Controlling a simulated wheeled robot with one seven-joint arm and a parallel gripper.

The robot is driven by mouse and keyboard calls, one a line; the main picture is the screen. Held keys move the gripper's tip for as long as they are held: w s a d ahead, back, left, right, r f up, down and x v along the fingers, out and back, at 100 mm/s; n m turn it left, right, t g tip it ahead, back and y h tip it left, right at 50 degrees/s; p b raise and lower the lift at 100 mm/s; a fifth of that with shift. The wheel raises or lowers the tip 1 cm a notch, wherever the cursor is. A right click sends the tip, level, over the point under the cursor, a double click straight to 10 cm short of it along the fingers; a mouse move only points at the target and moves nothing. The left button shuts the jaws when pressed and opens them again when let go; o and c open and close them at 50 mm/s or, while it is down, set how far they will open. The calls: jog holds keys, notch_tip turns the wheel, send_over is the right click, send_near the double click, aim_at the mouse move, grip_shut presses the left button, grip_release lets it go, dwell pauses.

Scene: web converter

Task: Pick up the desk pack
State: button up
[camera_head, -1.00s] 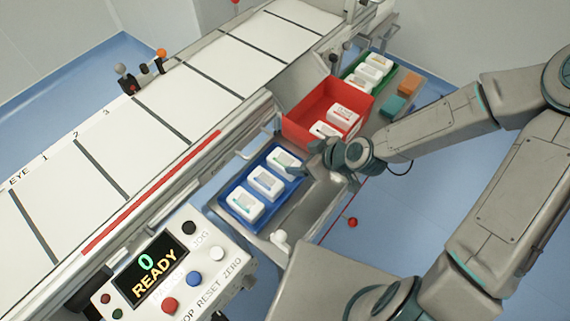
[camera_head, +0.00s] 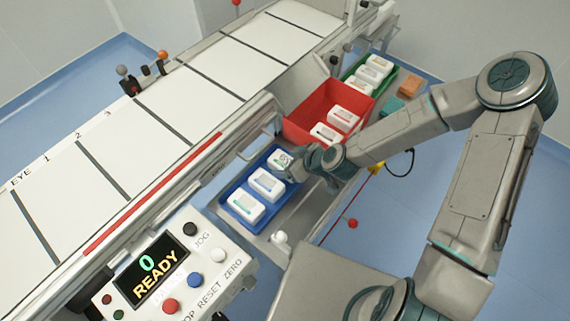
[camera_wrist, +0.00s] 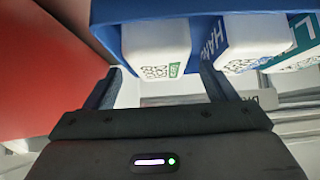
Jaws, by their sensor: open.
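Three white packs stand in the blue tray (camera_head: 262,217): a near one (camera_head: 245,205), a middle one (camera_head: 267,184) and a far one (camera_head: 281,158). I cannot read which is the desk pack in the head view. My gripper (camera_head: 292,168) is at the far pack, at the tray's right side. In the wrist view my gripper (camera_wrist: 161,75) is open. A white pack with a code and green label (camera_wrist: 157,48) lies ahead between the fingertips, with no clear grip on it. Beside it is a pack marked "HAND" (camera_wrist: 245,38). The blue tray wall (camera_wrist: 150,9) crosses the top.
A red bin (camera_head: 302,112) with white packs adjoins the blue tray; its wall (camera_wrist: 40,70) is close on the left in the wrist view. A green tray (camera_head: 386,83) with packs is farther back. The conveyor (camera_head: 150,115) runs along the left.

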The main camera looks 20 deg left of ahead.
jog(key=c, duration=1.1)
jog(key=shift+c, duration=0.2)
jog(key=shift+r, duration=0.15)
